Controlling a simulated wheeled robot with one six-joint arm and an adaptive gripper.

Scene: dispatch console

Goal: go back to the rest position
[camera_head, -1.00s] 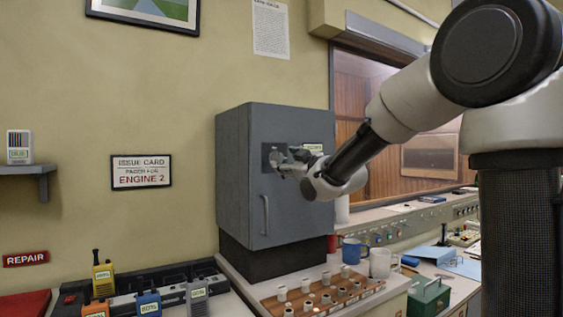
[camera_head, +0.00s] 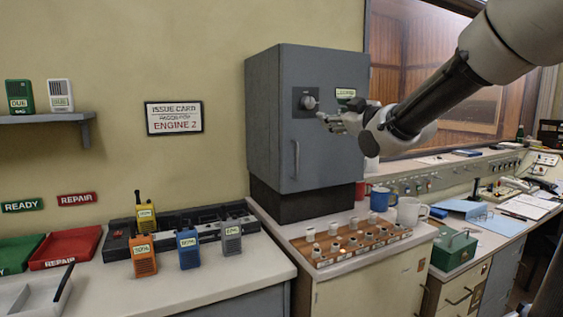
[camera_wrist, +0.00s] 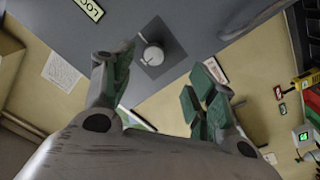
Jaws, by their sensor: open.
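My gripper (camera_head: 330,119) is at the front of the grey cabinet (camera_head: 268,120), close to its round knob (camera_head: 308,102). In the wrist view my gripper (camera_wrist: 163,85) is open and empty, with its green-padded fingers spread apart. The knob (camera_wrist: 152,55) shows beyond and between the fingers, on a dark plate, and nothing is held. My arm reaches in from the upper right of the head view. The cabinet door is shut, with a vertical handle (camera_head: 296,160) below the knob and a small label (camera_head: 345,93) beside it.
Below the gripper, a wooden rack (camera_head: 350,247) holds several small white pieces. A blue mug (camera_head: 379,199) and a white mug (camera_head: 408,211) stand behind it. Radios stand at a charger (camera_head: 120,242) on the left counter. A green box (camera_head: 453,250) is at right.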

